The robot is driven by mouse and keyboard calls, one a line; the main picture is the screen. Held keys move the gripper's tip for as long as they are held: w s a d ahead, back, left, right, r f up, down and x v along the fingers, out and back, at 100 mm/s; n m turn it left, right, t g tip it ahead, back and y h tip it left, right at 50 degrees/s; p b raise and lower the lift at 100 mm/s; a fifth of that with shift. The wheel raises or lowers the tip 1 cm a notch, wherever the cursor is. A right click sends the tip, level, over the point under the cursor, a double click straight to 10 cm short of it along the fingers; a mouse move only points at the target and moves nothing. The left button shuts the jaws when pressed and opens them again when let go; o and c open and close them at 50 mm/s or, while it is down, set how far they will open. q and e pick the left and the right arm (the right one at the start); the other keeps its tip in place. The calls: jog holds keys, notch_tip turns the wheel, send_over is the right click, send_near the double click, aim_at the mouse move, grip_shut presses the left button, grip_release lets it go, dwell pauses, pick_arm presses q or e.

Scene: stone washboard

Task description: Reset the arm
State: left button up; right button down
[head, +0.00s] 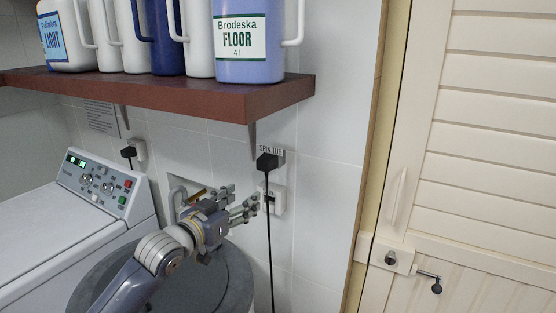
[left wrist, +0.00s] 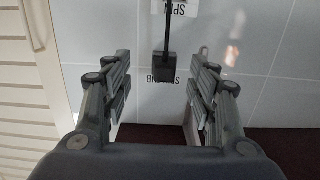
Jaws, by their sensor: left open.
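My left gripper (head: 243,198) is open and empty in the head view, in front of the tiled wall, just left of a white wall socket (head: 280,201). A black plug (head: 267,161) with a hanging black cord sits on the wall above the gripper, by the "SPIN TUB" label (head: 272,150). In the left wrist view the open fingers (left wrist: 163,75) stand wide apart. The black plug (left wrist: 163,66) shows between them, farther off, and nothing is gripped. My right gripper is not in view.
A brown shelf (head: 180,93) with several jugs hangs above my arm. A white washing machine (head: 45,225) is at left. A round grey lid (head: 225,285) lies below my arm. A cream louvred door (head: 480,150) with a latch is at right.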

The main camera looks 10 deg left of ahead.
pick_arm(q)
jog(key=s+d+f+g+y, duration=0.1)
jog(key=s+f+g+y, duration=0.15)
jog(key=s+f, duration=0.7)
jog(key=s+d+f+g+y, duration=0.1)
jog(key=s+f+g, duration=0.2)
jog(key=s+f, duration=0.65)
jog(key=s+a+f+n+g+y, duration=0.15)
jog(key=s+f, duration=0.25)
jog(key=s, duration=0.4)
jog(key=s+a+f+g, duration=0.2)
jog(key=s+f+g, duration=0.15)
jog(key=s, duration=0.35)
jog(key=s+a+f+n+g+y, duration=0.1)
jog(key=s+a+f+g, duration=0.1)
jog(key=s+f, duration=0.45)
notch_tip(320, 180, down, 26)
jog(key=s+g+b, duration=0.1)
jog(key=s+b, duration=0.1)
jog(key=s+a+f+g+b, duration=0.1)
jog(key=s+a+f, duration=0.1)
jog(key=s+f, duration=1.5)
jog(key=shift+s+a+f+b, duration=0.15)
jog(key=shift+a+f+b, duration=0.2)
jog(key=shift+f, duration=0.5)
